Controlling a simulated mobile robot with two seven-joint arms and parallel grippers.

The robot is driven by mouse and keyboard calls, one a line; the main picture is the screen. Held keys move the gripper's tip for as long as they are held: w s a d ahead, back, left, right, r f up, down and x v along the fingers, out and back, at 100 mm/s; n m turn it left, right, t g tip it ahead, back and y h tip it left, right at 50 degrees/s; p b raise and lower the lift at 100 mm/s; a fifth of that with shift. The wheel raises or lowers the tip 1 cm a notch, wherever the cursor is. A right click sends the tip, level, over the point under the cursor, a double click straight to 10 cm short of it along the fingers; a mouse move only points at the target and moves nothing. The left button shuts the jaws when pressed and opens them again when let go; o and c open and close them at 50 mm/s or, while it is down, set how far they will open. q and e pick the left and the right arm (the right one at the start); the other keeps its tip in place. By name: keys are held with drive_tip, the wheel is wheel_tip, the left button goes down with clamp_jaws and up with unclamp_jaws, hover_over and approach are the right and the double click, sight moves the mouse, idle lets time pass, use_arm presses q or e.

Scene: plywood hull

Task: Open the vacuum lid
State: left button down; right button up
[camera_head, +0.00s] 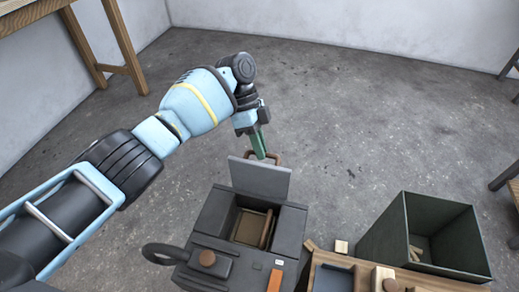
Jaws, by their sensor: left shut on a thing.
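The vacuum (210,240) is a dark grey box standing at the bottom middle, with a hose curving out at its left. Its lid (259,178) stands raised at the far side, and the box's inside shows, with a tan part and a brown curved piece in it. A brown handle (277,158) sits at the lid's upper edge. My left gripper (263,154) reaches down from above and is shut on this handle; its green fingers hide part of it. My right gripper is not in view.
A dark green open bin (395,228) with a few wooden pieces stands at the right. A wooden bench (325,258) with small blocks is beside the vacuum. Wooden table legs show at the upper left. The floor behind the vacuum is clear.

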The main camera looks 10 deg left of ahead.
use_arm(q)
drive_tip(key=shift+s+a+f, duration=0.1)
drive_tip(key=shift+s+f, duration=0.1)
drive_tip(key=shift+f, duration=0.35)
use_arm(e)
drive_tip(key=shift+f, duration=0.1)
use_arm(q)
drive_tip(key=c, duration=1.6)
unclamp_jaws()
drive_tip(key=shift+w, duration=0.1)
drive_tip(key=shift+o, duration=0.7)
drive_tip(key=shift+r, duration=0.15)
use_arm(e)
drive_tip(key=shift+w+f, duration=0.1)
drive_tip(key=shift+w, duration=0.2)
use_arm(q)
drive_tip(key=shift+w+r, duration=0.1)
drive_tip(key=v, duration=0.7)
drive_tip(key=shift+r, duration=0.3)
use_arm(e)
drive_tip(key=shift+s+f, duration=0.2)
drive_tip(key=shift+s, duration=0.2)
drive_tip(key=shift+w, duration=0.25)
